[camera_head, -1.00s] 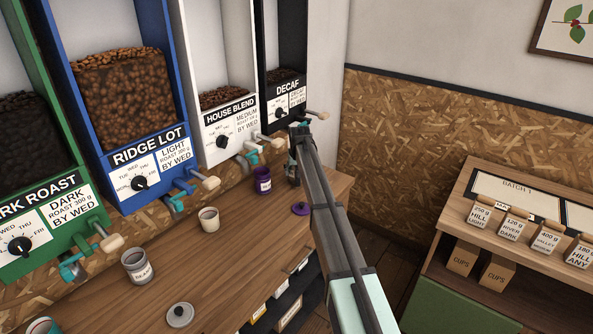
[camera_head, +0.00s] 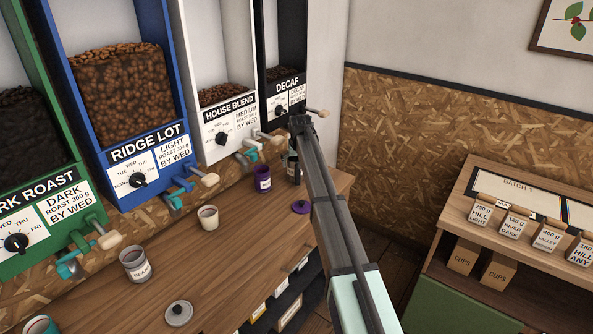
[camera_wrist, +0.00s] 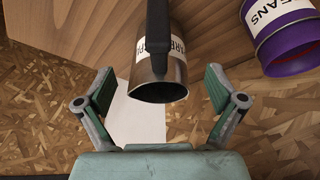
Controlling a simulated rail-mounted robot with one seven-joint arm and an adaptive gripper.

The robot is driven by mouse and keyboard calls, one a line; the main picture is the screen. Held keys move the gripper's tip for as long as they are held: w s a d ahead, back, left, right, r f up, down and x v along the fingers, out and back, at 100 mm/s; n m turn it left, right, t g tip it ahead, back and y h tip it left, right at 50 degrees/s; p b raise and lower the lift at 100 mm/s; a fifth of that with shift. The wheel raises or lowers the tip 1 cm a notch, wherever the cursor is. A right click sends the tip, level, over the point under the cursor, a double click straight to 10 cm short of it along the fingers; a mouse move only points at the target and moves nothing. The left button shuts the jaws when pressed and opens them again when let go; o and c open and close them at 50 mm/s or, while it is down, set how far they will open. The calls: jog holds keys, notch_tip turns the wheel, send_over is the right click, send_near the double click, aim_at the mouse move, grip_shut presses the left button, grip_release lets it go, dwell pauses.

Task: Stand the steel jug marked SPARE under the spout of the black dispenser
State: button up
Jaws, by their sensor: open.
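My gripper (camera_wrist: 160,88) is open, with a finger on each side of the jug's mouth and a visible gap to both. In the head view the jug (camera_head: 292,166) stands on the bench below the black dispenser (camera_head: 286,75) marked DECAF, partly hidden by my arm. That dispenser's spout is hidden behind my arm, so I cannot tell whether the jug is directly under it.
A purple BEANS canister (camera_wrist: 285,35) is close beside the jug; it also shows in the head view (camera_head: 263,180). A purple lid (camera_head: 301,207), a cream cup (camera_head: 208,217), a grey canister (camera_head: 136,264) and a grey lid (camera_head: 179,313) are on the bench (camera_head: 230,265).

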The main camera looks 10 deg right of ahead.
jog(key=b+v, duration=0.1)
jog(key=v, duration=0.6)
jog(key=shift+s+r+b, duration=0.15)
jog(key=shift+r+b, duration=0.15)
jog(key=shift+r, duration=0.05)
